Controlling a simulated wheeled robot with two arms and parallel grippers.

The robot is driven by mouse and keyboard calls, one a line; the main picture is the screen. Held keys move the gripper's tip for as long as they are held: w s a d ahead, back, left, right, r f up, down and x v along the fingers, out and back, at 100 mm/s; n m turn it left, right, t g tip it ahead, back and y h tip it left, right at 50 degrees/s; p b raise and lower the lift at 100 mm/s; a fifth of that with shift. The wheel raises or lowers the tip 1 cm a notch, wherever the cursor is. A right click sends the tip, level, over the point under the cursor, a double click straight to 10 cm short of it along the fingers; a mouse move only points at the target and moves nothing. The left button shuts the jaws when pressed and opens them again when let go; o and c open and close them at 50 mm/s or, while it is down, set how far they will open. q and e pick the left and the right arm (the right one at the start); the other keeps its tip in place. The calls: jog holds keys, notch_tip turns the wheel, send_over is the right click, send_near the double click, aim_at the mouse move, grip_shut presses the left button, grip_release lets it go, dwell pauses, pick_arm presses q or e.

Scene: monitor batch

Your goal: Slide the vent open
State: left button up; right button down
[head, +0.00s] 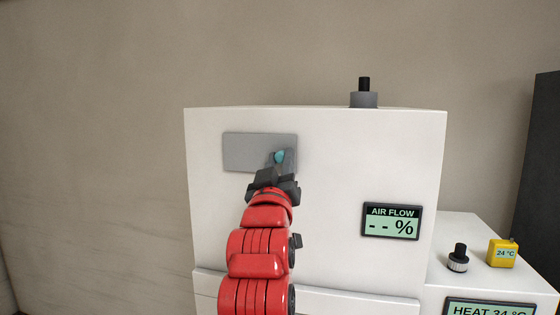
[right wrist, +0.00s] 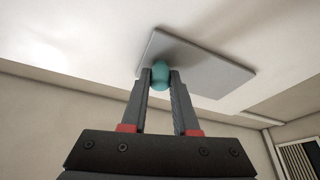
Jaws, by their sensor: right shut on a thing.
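The vent cover is a grey rectangular plate (head: 245,150) on the upper left of the white box's front. It also shows in the right wrist view (right wrist: 210,72). A small teal knob (head: 280,156) sits near the plate's right end in the head view. My right gripper (head: 281,158) is shut on the knob; in the right wrist view its two fingertips (right wrist: 160,76) lie on either side of the teal knob (right wrist: 160,74). The gripper hides part of the plate's lower right. No opening shows around the plate. My left gripper is not in view.
The white box (head: 330,180) carries an AIR FLOW display (head: 391,222) reading "-- %" and a black-topped grey fitting (head: 364,95) on top. At right are a black knob (head: 458,258), a yellow 24 °C block (head: 502,253) and a HEAT display (head: 490,307). The wall left of the box is clear.

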dwell(0.9)
jog(key=s+d+b, duration=0.1)
jog(key=d, duration=0.2)
jog(key=s+d+b, duration=0.1)
jog(key=d+b, duration=0.1)
jog(key=d, duration=0.2)
jog(key=s+d+b, duration=0.1)
jog(key=d+b, duration=0.1)
jog(key=d, duration=0.1)
jog(key=shift+s+d+f, duration=0.15)
jog(key=shift+s+d, duration=0.05)
jog(key=shift+d, duration=0.2)
jog(key=shift+s+d, duration=0.1)
jog(key=shift+d, duration=0.3)
jog(key=c, duration=0.7)
grip_release()
jog(key=shift+o, duration=0.2)
jog(key=shift+s, duration=0.1)
